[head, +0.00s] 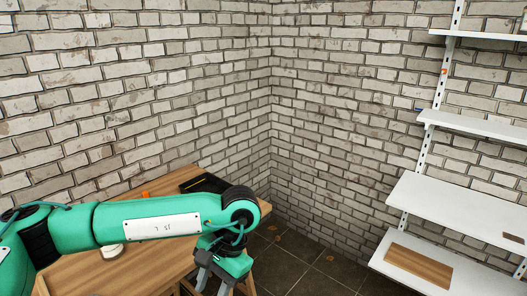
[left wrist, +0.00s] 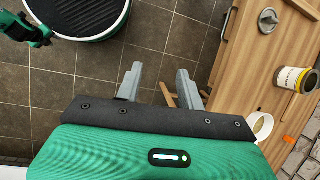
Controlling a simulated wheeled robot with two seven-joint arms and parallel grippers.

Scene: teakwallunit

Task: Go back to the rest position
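My left arm reaches from the left across the wooden table in the head view, and my left gripper (head: 213,286) hangs down by the table's right end. In the left wrist view my left gripper (left wrist: 160,86) has its two grey fingers apart, with only floor tiles and part of a table leg seen between and beyond them. It holds nothing. My right gripper cannot be made out in either view.
The wooden table (head: 75,272) carries a black flat object (head: 206,183), an orange item (head: 145,194) and a white round container (head: 112,251). A jar (left wrist: 294,79) shows in the wrist view. White shelves (head: 455,215) hold a wooden board (head: 418,266) at right. Brick walls stand behind.

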